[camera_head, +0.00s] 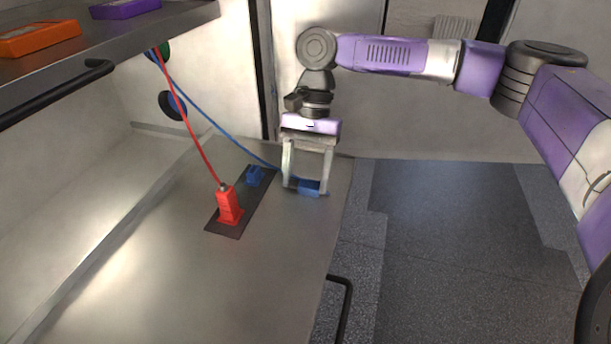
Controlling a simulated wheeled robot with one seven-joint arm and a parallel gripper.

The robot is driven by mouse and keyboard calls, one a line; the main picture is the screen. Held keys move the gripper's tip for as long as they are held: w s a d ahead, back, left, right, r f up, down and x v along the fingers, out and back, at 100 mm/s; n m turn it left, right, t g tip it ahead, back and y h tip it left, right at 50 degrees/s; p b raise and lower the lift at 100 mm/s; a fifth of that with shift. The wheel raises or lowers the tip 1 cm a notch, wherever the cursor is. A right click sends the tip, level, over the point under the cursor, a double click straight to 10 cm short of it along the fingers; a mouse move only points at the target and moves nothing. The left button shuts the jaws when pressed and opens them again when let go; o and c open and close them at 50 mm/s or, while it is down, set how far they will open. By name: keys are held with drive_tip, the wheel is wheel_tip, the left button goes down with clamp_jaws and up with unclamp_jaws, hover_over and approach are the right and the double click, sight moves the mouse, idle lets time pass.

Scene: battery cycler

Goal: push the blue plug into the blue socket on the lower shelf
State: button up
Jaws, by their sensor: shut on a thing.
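My gripper (306,187) points down over the right part of the lower shelf (160,290). Its two fingers are shut on the blue plug (309,185), which sits low between the fingertips. Whether the plug touches the shelf is hard to tell. The blue socket (255,175) stands at the far end of a dark plate (225,229), to the left of my gripper and apart from the plug. A blue cable (232,138) runs from the back wall down toward my gripper; its end is partly hidden by the left finger.
A red plug (229,205) stands upright on the near part of the dark plate, with a red cable (190,128) rising from it. The upper shelf (150,38) holds an orange box (38,38) and a purple box (124,7). Black handles (55,93) (344,305) stick out. The front of the lower shelf is clear.

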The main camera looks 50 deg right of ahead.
drive_tip(key=o, duration=1.3)
drive_tip(key=shift+o, duration=0.2)
drive_tip(key=shift+r, duration=0.1)
drive_tip(key=b+v, duration=0.1)
drive_tip(key=v, duration=0.6)
drive_tip(key=shift+r, duration=0.25)
drive_tip(key=shift+d, duration=0.15)
